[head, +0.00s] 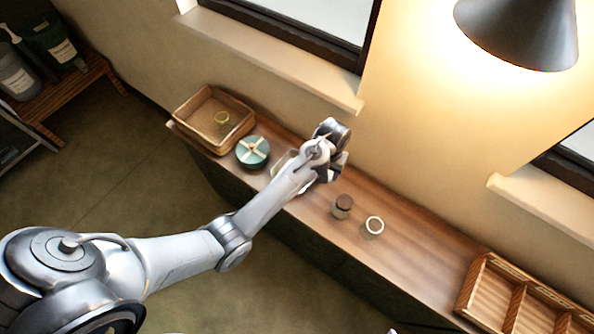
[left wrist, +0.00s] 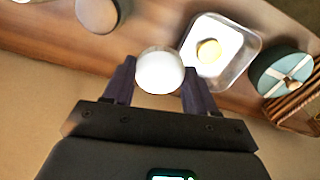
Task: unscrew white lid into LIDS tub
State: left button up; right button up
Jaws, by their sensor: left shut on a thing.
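My left gripper (head: 325,172) is over the wooden counter. In the left wrist view its dark fingers (left wrist: 158,90) are shut on a round white lid (left wrist: 160,70). A clear square tub (left wrist: 252,47) is just right of the lid there, with a yellow lid (left wrist: 208,50) in it. The tub's label is not readable. In the head view my arm partly hides the tub. A small jar with a white rim (head: 374,217) stands open on the counter, apart from my gripper.
A brown-lidded jar (head: 342,203) stands beside the white-rimmed jar. A teal round box (head: 252,152) with cream cross bands is left of the tub. A wooden divided rack (head: 490,290) is at the right end.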

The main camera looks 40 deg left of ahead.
pick_arm(q)
jog(key=shift+s+a+f, duration=0.75)
jog(key=shift+a+f, duration=0.25)
jog(key=shift+f, duration=0.05)
jog(key=a+f, duration=0.2)
jog(key=a, duration=0.1)
jog(key=a+f, duration=0.2)
jog(key=a, duration=0.1)
jog(key=a+f, duration=0.2)
jog(key=a, duration=0.2)
jog(key=shift+w, duration=0.35)
notch_tip(320, 180, down, 4)
jog(key=shift+r+b, duration=0.15)
jog(key=shift+b, duration=0.95)
jog(key=shift+f+b, duration=0.25)
jog(key=shift+b, duration=0.1)
jog(key=shift+r, duration=0.1)
pick_arm(e)
jog(key=f, duration=0.1)
jog(key=s+f, duration=0.1)
jog(key=f, duration=0.1)
jog(key=shift+f, duration=0.1)
pick_arm(q)
jog(key=shift+f, duration=0.6)
pick_arm(e)
jog(key=shift+f, duration=0.15)
